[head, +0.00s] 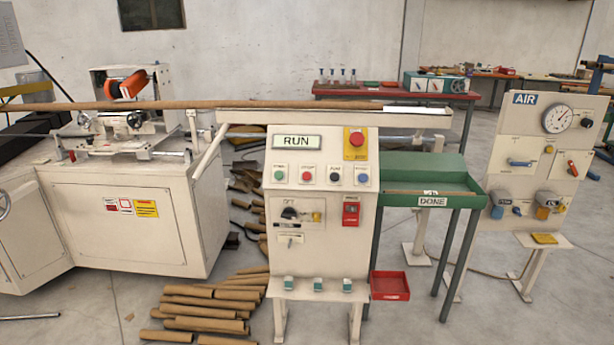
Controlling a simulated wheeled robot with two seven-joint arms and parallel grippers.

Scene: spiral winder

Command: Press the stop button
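A cream control panel (324,222) stands in the middle of the head view, facing me. Its display (297,142) reads RUN. Below the display is a row of small round buttons: a green button (279,176), a red button (306,176) that looks like the stop button, a black button (335,177) and a blue button (363,178). Their labels are too small to read surely. A larger red mushroom button (357,139) sits on a yellow plate at the panel's upper right. Neither of my grippers shows in this view.
A winding machine (125,215) stands left, with a long brown tube (240,104) across it and above the panel. A green DONE tray (432,181) and AIR panel (540,150) stand right. Cut tubes (205,308) lie on the floor. The panel's front looks unobstructed.

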